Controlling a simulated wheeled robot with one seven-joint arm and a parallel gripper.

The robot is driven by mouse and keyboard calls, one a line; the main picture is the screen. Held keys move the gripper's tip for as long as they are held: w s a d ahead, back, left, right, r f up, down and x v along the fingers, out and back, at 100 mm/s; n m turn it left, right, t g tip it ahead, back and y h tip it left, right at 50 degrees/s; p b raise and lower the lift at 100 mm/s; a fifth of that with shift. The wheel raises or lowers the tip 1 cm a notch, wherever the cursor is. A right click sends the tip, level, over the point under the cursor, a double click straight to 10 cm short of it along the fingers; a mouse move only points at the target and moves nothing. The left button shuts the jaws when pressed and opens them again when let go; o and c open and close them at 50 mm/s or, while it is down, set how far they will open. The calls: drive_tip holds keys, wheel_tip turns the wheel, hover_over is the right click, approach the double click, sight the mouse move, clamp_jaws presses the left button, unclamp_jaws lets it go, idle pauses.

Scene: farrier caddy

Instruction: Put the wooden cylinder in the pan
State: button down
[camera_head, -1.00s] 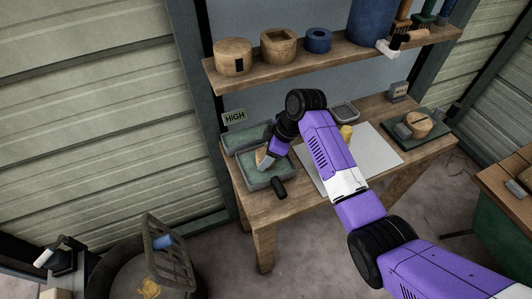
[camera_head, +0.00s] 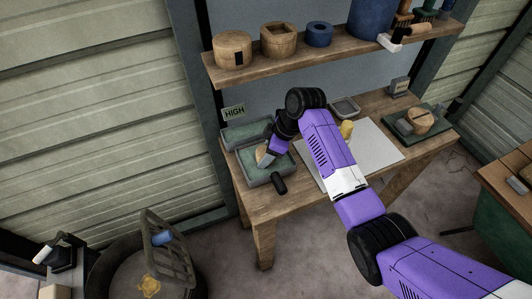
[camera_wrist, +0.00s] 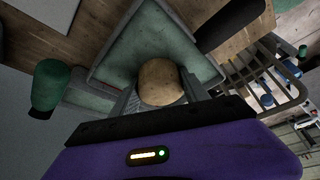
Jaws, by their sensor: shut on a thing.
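The wooden cylinder (camera_wrist: 161,83) sits between the two fingers of my gripper (camera_wrist: 160,97) in the wrist view, its round pale end facing the camera. My gripper (camera_head: 266,156) is shut on it, and the cylinder (camera_head: 261,155) shows partly at the gripper's tip in the head view. The pan (camera_head: 284,173) is a grey square pan with a green inside and a black handle, on the left end of the workbench. The cylinder is over the pan's inside; its lower end is hidden, so I cannot tell whether it touches the bottom. The pan also shows in the wrist view (camera_wrist: 113,57).
A second green tray (camera_head: 245,133) lies behind the pan, below a HIGH sign (camera_head: 233,113). A pale board (camera_head: 378,150) with a yellowish object (camera_head: 347,129) lies to the right. A shelf (camera_head: 340,55) with wooden blocks runs above. A slatted basket (camera_head: 168,252) stands below left.

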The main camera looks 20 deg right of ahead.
drive_tip(key=shift+f, duration=0.25)
drive_tip(key=shift+c, duration=2.4)
unclamp_jaws()
drive_tip(key=b+v, duration=0.1)
drive_tip(key=v, duration=0.7)
wheel_tip(320, 180, up, 4)
drive_tip(key=p, duration=0.4)
hover_over(275, 164)
drive_tip(key=s+d, duration=0.1)
drive_tip(key=d, duration=0.1)
drive_tip(key=shift+a, duration=0.25)
